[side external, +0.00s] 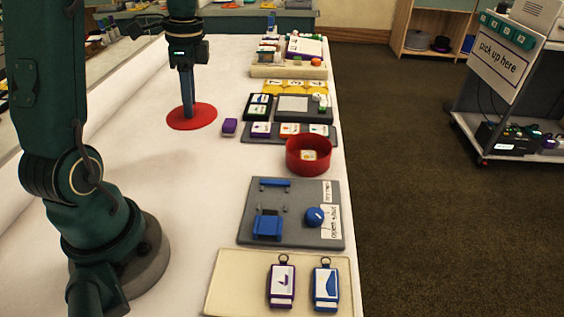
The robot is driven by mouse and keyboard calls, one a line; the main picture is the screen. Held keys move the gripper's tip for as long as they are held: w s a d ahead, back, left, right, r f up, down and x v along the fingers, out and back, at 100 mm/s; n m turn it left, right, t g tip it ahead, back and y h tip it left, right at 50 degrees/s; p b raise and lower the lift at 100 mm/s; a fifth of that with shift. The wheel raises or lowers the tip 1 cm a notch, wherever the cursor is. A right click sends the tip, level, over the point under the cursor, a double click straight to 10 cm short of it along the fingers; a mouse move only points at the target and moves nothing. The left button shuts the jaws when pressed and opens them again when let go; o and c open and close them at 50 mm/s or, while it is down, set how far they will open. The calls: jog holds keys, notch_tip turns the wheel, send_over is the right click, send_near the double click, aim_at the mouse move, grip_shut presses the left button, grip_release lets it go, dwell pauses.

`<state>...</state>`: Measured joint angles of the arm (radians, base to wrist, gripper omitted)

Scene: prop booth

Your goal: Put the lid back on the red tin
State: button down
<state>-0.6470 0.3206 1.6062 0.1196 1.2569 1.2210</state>
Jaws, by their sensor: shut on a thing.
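The red tin (308,167) stands open at the right side of the white table. A small pale piece with an orange mark (308,155) lies inside it. The flat, round red lid (203,122) is left of and a little farther back than the tin. My gripper (188,112) points straight down over the middle of the lid and is shut on it. The fingertips hide the part they grip. I cannot tell whether the lid touches the table or hangs just above it.
A grey latch board (250,205) is in front of the tin. The table's right edge (345,165) is close to the tin.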

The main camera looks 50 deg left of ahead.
aim_at(211, 106)
jog(key=shift+s+a+r+m, duration=0.1)
jog(key=shift+m, duration=0.3)
jog(key=shift+w+a+r+m, duration=0.1)
jog(key=shift+w+r+m, duration=0.1)
jog(key=shift+m, duration=0.4)
jog(key=w+m, duration=0.1)
jog(key=m, duration=0.1)
jog(key=w+m, duration=0.2)
jog(key=w+r+m+t, duration=0.1)
jog(key=m, duration=0.1)
jog(key=shift+w+d, duration=0.2)
jog(key=shift+w, duration=0.05)
jog(key=w+d+f+m+t, duration=0.1)
jog(key=w+d+m+t, duration=0.1)
jog(key=w+d+m, duration=1)
jog(key=shift+w+d+f+m+g, duration=0.1)
jog(key=shift+d+f+m, duration=0.65)
jog(key=shift+f, duration=0.25)
jog(key=shift+w+d+f+m+g, duration=0.1)
jog(key=shift+d+f+m, duration=0.4)
jog(key=shift+d+f, duration=0.5)
jog(key=shift+w+d+f+m+g, duration=0.1)
jog(key=shift+d+f+m, duration=0.6)
jog(key=shift+f, duration=0.35)
jog(key=shift+f, duration=0.5)
